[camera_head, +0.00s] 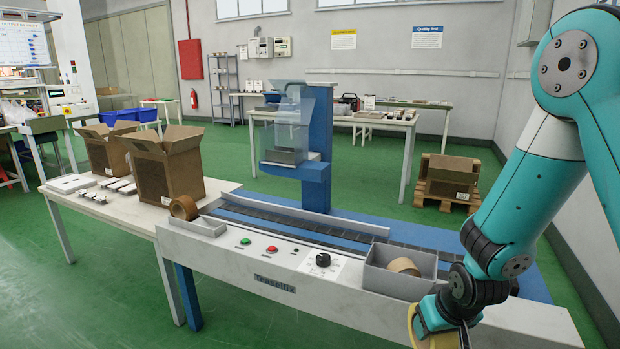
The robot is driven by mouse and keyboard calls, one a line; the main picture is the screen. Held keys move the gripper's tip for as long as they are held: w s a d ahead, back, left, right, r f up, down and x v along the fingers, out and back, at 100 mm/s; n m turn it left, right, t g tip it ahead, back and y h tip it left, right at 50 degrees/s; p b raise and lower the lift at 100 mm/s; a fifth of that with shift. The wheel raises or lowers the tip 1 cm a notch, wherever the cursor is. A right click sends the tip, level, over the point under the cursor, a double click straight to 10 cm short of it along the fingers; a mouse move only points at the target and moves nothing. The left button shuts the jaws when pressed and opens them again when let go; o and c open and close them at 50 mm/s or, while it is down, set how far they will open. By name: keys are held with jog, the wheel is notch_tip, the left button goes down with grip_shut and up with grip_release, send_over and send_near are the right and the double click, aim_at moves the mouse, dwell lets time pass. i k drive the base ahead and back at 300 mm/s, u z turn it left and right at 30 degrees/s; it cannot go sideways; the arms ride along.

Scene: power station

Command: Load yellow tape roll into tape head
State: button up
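The yellow tape roll (412,328) shows as a curved yellow edge at the bottom right, at my gripper (442,326). My gripper appears shut on it, in front of the machine's right end; the arm and the frame edge hide part of both. The tape head (315,172) is on a blue column above the conveyor, with a clear guard (288,125) around it. It stands well back and left of my gripper. Its inside is too small to make out.
A grey bin (378,278) at the machine's front right holds a tan tape roll (404,266). Open cartons (165,172) stand on the white table. Buttons and a black knob (323,259) line the front panel.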

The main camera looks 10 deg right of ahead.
aim_at(284, 160)
jog(key=z, duration=0.55)
jog(key=k, duration=0.15)
jog(key=u, duration=1.6)
jog(key=i, duration=1.6)
jog(key=z, duration=0.25)
